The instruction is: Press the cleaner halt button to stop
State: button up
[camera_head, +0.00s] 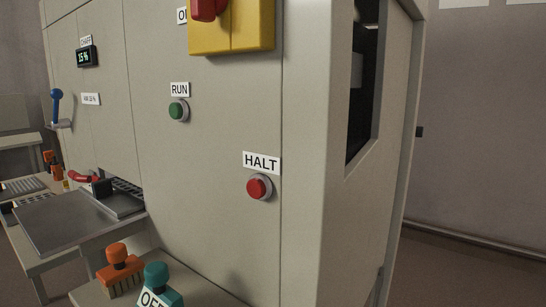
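The halt button (258,187) is a round red button in a pale ring on the front of the beige cabinet (225,150). A white label reading HALT (262,162) is just above it. A green button (178,111) with a RUN label (180,90) sits higher and to the left. I cannot tell by how much the red button stands out from its ring. My gripper is not in view.
A yellow box (252,30) with a red knob (208,8) juts out above. A metal tray (70,222) projects at left. The space before the halt button looks clear.

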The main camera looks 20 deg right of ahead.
aim_at(256, 189)
jog(key=k+l, duration=0.1)
jog(key=l, duration=0.25)
jog(key=k+l, duration=0.1)
jog(key=l, duration=0.3)
jog(key=k+l, duration=0.1)
jog(key=l, duration=0.25)
jog(key=k+l, duration=0.1)
jog(key=l, duration=0.25)
jog(key=k+l, duration=0.1)
jog(key=l, duration=0.3)
jog(key=u, duration=0.6)
